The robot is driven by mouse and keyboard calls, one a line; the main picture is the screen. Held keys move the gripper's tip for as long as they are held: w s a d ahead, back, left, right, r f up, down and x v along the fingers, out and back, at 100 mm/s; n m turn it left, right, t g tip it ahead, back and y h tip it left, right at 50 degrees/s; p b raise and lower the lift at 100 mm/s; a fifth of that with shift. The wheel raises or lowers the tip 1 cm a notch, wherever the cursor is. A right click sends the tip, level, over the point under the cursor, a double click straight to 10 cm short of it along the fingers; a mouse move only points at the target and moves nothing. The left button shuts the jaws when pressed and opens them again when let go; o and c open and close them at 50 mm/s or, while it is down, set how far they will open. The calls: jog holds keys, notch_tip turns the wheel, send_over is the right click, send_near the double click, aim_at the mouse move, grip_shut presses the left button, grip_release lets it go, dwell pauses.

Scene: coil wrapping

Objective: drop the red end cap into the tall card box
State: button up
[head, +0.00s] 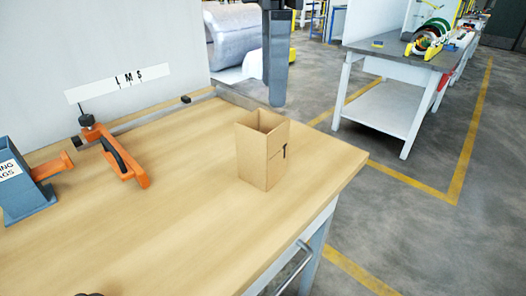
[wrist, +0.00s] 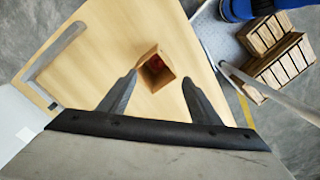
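The tall card box (head: 262,152) stands upright and open-topped on the wooden table, near its right edge. In the wrist view I look down into the box (wrist: 163,80) between my fingers. A small red patch (wrist: 155,61) shows inside it, which looks like the red end cap; its shape is too small and shaded to be sure. My gripper (wrist: 160,77) is open, with its two fingers wide apart and nothing between them. It is above the box, apart from it as far as I can see.
An orange and black tool (head: 115,153) and a blue-grey holder (head: 22,190) are on the table's left part. The wood around the box is clear. Wooden crates (wrist: 277,60) show at the wrist view's right. Another workbench (head: 400,58) stands across the floor.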

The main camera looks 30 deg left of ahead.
notch_tip(320, 180, up, 8)
jog(key=shift+f, duration=0.25)
dwell(0.4)
jog(key=w+d+f+m+t, duration=0.1)
jog(key=w+d+f+m, duration=0.25)
jog(key=d, duration=0.55)
jog(key=w+d+f+m+y, duration=0.1)
jog(key=w+d+f+m, duration=0.3)
jog(key=d, duration=0.4)
jog(key=w+d+f+m+t, duration=0.1)
jog(key=w+d+f+m, duration=0.3)
jog(key=d, duration=0.5)
jog(key=s+d+f+m+t, duration=0.1)
jog(key=s+d+f+m, duration=0.2)
jog(key=d+f, duration=0.4)
jog(key=s+d+f+m+t, duration=0.1)
jog(key=s+d+f+m, duration=0.3)
jog(key=d+f, duration=0.3)
jog(key=s+d+f+m+h, duration=0.1)
jog(key=s+d+f+m, duration=0.3)
jog(key=f, duration=0.9)
jog(key=d+m, duration=0.2)
jog(key=d, duration=0.2)
jog(key=shift+s+f+t, duration=0.15)
jog(key=shift+s+t, duration=0.1)
jog(key=shift+t, duration=0.15)
jog(key=shift+d, duration=0.1)
